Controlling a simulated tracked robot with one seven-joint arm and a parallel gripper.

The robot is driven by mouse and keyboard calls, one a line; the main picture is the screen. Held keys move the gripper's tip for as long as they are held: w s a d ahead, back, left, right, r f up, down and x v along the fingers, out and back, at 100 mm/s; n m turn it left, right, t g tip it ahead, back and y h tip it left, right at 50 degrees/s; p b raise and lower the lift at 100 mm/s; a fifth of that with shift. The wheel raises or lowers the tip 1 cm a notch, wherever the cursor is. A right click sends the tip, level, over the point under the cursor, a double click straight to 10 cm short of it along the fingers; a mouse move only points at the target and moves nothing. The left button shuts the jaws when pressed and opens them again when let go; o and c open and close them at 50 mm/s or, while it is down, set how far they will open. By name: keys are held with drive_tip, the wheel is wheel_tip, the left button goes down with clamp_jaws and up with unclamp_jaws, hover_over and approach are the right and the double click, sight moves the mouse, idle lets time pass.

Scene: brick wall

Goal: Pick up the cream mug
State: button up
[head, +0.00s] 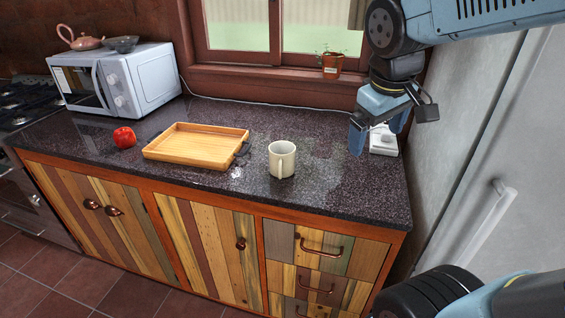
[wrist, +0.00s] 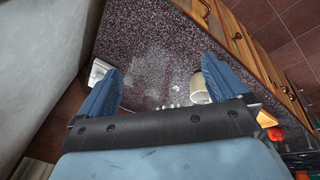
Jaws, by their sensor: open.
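The cream mug (head: 282,160) stands upright on the dark speckled counter, right of the wooden tray, with its handle toward the front. My gripper (head: 378,136) is above the right part of the counter, right of the mug and apart from it, pointing down. In the wrist view my gripper (wrist: 160,92) shows two blue fingers spread wide with nothing between them. The mug also shows in the wrist view (wrist: 197,84), partly hidden behind the right finger.
A wooden tray (head: 196,145) with dark handles lies left of the mug. A red apple (head: 124,137) and a microwave (head: 118,78) are farther left. A small white object (head: 383,141) sits near my gripper. A potted plant (head: 331,65) stands on the windowsill. A fridge (head: 500,160) bounds the right.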

drive_tip(key=w+a+f+n+t+h, duration=0.25)
drive_tip(key=w+a+f+n, duration=0.2)
drive_tip(key=a+n, duration=0.35)
drive_tip(key=w+a+f+n+t+h, duration=0.1)
drive_tip(key=w+a+f+n+h, duration=0.3)
drive_tip(key=a, duration=0.6)
drive_tip(key=w+a+f+n+t+h, duration=0.1)
drive_tip(key=w+a+f+n+h, duration=0.2)
drive_tip(key=w+a+n, duration=0.45)
approach(291, 150)
drive_tip(key=shift+n, duration=0.35)
drive_tip(key=shift+x, duration=2.95)
drive_tip(key=c, duration=1.1)
drive_tip(key=shift+c, duration=0.2)
